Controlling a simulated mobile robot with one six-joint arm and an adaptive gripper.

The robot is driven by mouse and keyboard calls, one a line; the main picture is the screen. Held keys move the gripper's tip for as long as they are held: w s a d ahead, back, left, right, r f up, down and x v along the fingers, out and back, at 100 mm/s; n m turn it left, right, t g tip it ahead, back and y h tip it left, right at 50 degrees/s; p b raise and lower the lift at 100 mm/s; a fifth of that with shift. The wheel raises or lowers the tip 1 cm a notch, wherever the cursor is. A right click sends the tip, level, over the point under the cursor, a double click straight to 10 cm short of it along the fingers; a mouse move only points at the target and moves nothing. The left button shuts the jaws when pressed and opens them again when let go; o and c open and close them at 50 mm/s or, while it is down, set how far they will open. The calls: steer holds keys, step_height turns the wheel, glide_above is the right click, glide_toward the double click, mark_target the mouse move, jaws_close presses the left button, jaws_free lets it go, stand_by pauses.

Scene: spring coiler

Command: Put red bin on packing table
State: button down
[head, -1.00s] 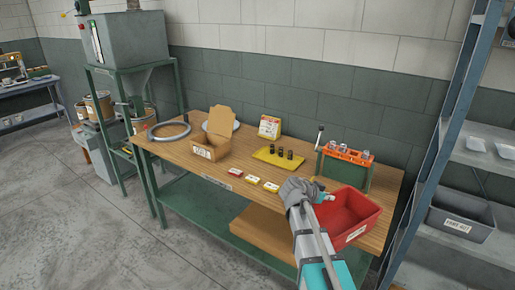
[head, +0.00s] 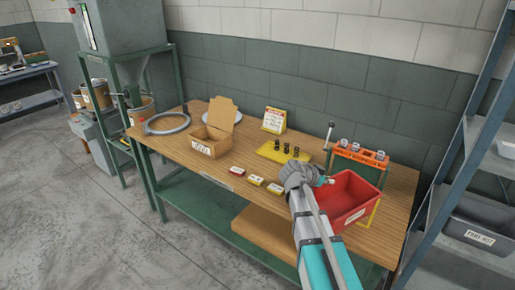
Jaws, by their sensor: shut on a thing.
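The red bin (head: 350,203) is an open-topped box with a pale label on its front. It is over the right end of the wooden-topped table (head: 397,200). I cannot tell whether its base touches the tabletop. My gripper (head: 327,181) is shut on the bin's left rim. My arm reaches up from the bottom of the view and hides part of the table's front edge. A yellow outline shows on the tabletop at the bin's right side.
A green stand with an orange rack (head: 360,152) is close behind the bin. A yellow tray with dark parts (head: 272,153), small cards (head: 256,180) and an open cardboard box (head: 214,138) lie to the left. A grey shelf unit (head: 432,195) stands at right.

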steer(key=shift+d, duration=0.25)
steer(key=shift+a+r+p, duration=0.2)
steer(key=shift+r+p, duration=0.05)
steer(key=shift+p, duration=0.05)
steer(key=a+r+n+t+y+p, duration=0.3)
steer(key=a+r+n+t+p, duration=0.1)
steer(key=a+r+p, duration=0.3)
steer(key=a+n, duration=0.1)
steer(key=a, duration=0.1)
steer(key=shift+w+a+r, duration=0.15)
steer(key=shift+w+a, duration=0.2)
